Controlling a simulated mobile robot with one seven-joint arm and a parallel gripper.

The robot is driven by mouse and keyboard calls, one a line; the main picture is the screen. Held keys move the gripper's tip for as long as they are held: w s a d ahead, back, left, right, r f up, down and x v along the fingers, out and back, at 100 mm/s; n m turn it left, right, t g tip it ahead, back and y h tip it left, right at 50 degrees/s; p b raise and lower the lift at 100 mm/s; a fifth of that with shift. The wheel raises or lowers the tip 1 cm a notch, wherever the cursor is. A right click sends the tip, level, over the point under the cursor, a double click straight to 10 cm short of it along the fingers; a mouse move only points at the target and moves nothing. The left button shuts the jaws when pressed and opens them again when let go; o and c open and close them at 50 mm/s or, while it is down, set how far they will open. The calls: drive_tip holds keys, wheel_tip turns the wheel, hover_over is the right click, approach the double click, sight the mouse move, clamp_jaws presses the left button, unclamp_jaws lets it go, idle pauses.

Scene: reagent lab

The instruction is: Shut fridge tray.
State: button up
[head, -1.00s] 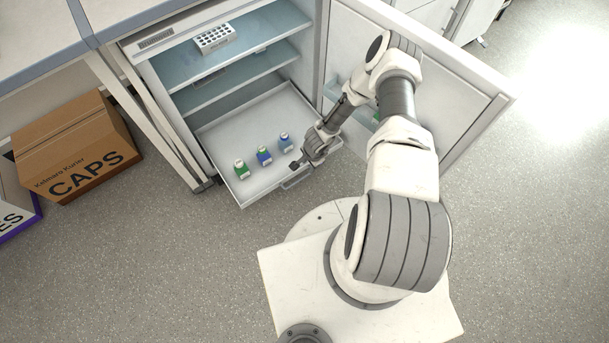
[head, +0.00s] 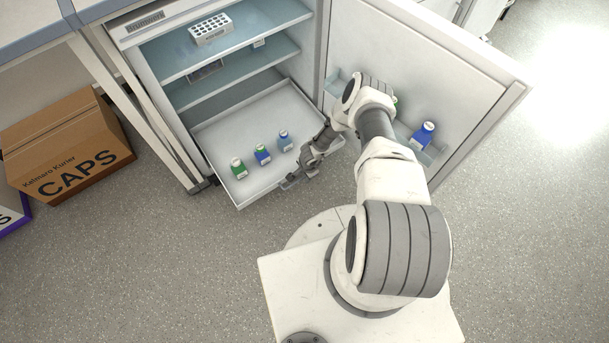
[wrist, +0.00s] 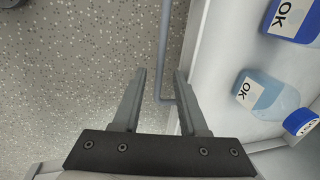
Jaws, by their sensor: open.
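The fridge tray (head: 219,186) is pulled out at the bottom of the open fridge, with its front wall towards me. My gripper (head: 288,183) is low at the tray's front, by the handle. In the wrist view my gripper (wrist: 160,74) is open and empty. The grey handle bar (wrist: 167,40) runs between its two fingers in the picture; I cannot tell if they touch it. My arm hides part of the tray's right side.
The fridge door (head: 455,75) stands open to the right, with bottles such as a blue one (head: 423,134) on its shelf. A white rack (head: 211,30) sits on the upper shelf. A cardboard box (head: 75,145) is on the left. The floor before the tray is clear.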

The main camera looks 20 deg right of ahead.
clamp_jaws()
idle(1.4)
